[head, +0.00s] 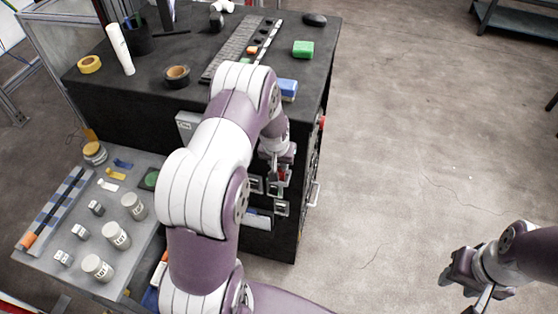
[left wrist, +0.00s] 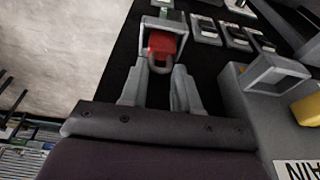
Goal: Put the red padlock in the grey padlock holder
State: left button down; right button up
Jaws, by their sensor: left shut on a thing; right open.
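The red padlock (left wrist: 162,43) is between the fingertips of my left gripper (left wrist: 160,72) in the left wrist view, its grey shackle towards me. My left gripper is shut on it. A grey square frame, apparently the padlock holder (left wrist: 163,21), shows around and behind the padlock; I cannot tell how deep the padlock sits in it. In the head view my left gripper (head: 279,168) is at the side of the black cabinet, with a bit of red at its fingers, and the arm hides much there. My right gripper (head: 469,279) is open and empty over the floor.
The black cabinet (head: 270,232) carries more grey holders, one (left wrist: 276,70) near a yellow object (left wrist: 308,108). A grey side table (head: 84,222) with several jars stands at left. The cabinet top holds tape, a keyboard and a green block (head: 303,48).

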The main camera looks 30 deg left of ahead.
pick_arm(q)
jog(key=c, duration=0.8)
grip_release()
jog(key=shift+a, duration=0.1)
